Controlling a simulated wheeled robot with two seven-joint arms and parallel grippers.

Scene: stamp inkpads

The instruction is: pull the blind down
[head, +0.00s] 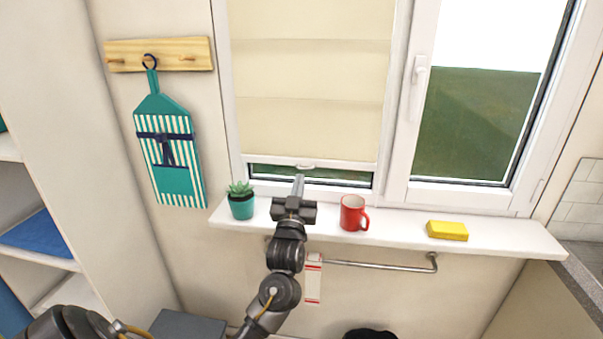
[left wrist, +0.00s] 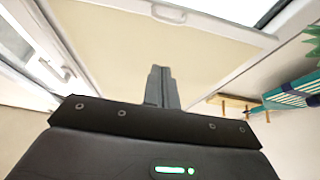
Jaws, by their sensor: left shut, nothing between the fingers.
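The cream blind (head: 307,80) hangs in folds over the left window pane. A narrow strip of glass shows below its white bottom bar, which has a small pull tab (head: 306,166) at its middle. My left gripper (head: 298,183) is shut and empty, its fingertips just below the tab in the picture; I cannot tell whether they touch it. In the left wrist view the shut fingers (left wrist: 161,86) stand in front of the blind (left wrist: 110,45), and the tab (left wrist: 168,14) is beyond their tips, apart in the picture. My right gripper is not in view.
The white sill (head: 400,224) holds a potted succulent (head: 241,204) left of my gripper, a red mug (head: 352,214) close on its right, and a yellow sponge (head: 447,230). A metal rail (head: 385,266) with a towel (head: 313,280) runs below. An apron (head: 168,150) hangs left.

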